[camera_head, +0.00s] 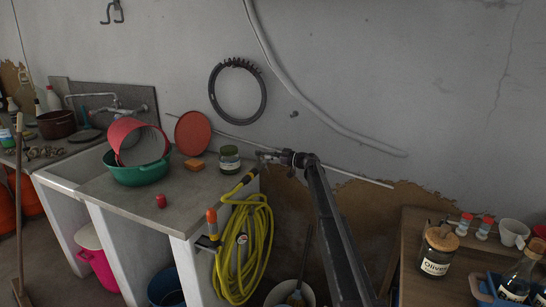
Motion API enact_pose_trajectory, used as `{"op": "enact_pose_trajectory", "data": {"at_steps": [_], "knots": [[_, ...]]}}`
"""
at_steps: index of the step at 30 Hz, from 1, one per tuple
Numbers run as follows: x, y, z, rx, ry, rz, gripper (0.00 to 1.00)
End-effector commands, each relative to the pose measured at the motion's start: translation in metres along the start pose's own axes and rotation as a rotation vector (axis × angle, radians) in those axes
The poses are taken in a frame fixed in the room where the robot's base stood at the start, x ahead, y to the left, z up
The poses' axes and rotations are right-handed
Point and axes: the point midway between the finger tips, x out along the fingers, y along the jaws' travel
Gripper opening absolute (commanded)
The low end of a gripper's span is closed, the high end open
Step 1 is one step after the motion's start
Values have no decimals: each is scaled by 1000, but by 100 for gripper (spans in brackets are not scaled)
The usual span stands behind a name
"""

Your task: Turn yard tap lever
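My gripper (266,156) is at the end of my arm, near the wall by the right end of the stone counter. It is small and dark here, and I cannot tell whether its fingers are open or shut. A yellow hose (262,225) hangs coiled at the counter's end. One length of it rises toward the spot beside my gripper. A yard tap and its lever cannot be made out clearly there; my gripper may cover them. Another tap (118,108) with a long spout is on the backsplash over the sink at the left.
The counter (190,190) holds a green basin (138,174), a red colander (128,128), an orange sponge (194,165) and a lidded jar (229,160). A pale pipe (345,172) slants along the wall. A wooden table (415,220) with jars and bottles stands at the right.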

Motion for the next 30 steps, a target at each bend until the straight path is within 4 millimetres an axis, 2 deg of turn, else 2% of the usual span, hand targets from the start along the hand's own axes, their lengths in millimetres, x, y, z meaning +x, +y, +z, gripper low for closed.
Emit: {"op": "enact_pose_trajectory", "data": {"at_steps": [17, 23, 30], "knots": [[-6, 0, 0, -1, -1, 0, 57], [-23, -1, 0, -1, -1, -1, 57], [-59, -1, 0, -1, -1, 0, 57]]}}
